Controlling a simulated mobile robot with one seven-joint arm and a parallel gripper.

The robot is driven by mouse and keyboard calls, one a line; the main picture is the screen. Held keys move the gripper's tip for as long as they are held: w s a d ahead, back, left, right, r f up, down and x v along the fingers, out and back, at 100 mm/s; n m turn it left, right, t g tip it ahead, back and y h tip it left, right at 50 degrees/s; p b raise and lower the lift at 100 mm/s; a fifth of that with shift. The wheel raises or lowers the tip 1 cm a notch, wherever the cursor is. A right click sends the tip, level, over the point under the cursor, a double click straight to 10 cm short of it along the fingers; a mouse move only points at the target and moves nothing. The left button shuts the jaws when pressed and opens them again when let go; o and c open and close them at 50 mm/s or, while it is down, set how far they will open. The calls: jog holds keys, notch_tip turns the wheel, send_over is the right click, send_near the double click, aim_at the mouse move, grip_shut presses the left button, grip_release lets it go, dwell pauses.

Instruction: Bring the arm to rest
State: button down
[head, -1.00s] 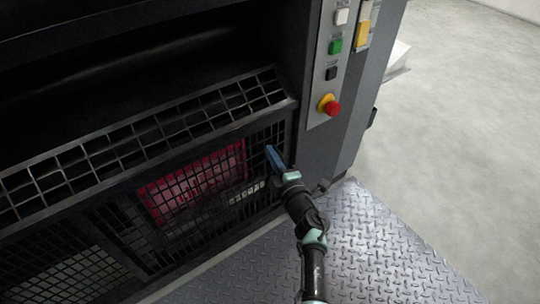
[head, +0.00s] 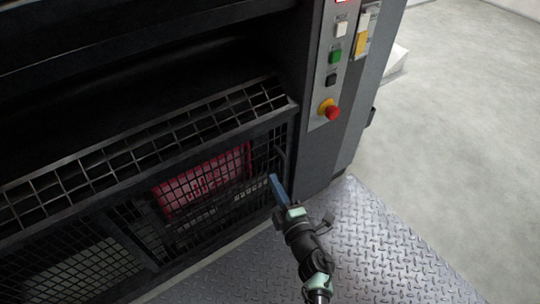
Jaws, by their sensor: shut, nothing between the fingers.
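My gripper (head: 277,190) shows in the head view at the lower middle, at the end of my arm. Its blue fingers are shut with nothing between them. They point up and left toward the black mesh guard (head: 225,194) on the front of the dark machine. In the picture the fingertips lie near the guard's right edge; I cannot tell whether they touch it.
Behind the mesh is a red unit (head: 203,182). A control panel (head: 331,60) with white, green and black buttons and a red emergency stop (head: 332,112) is on the right post. A diamond-plate step (head: 370,250) lies below; open floor (head: 460,120) is at right.

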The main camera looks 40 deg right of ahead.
jog(key=shift+s+a, duration=0.15)
jog(key=shift+s, duration=0.4)
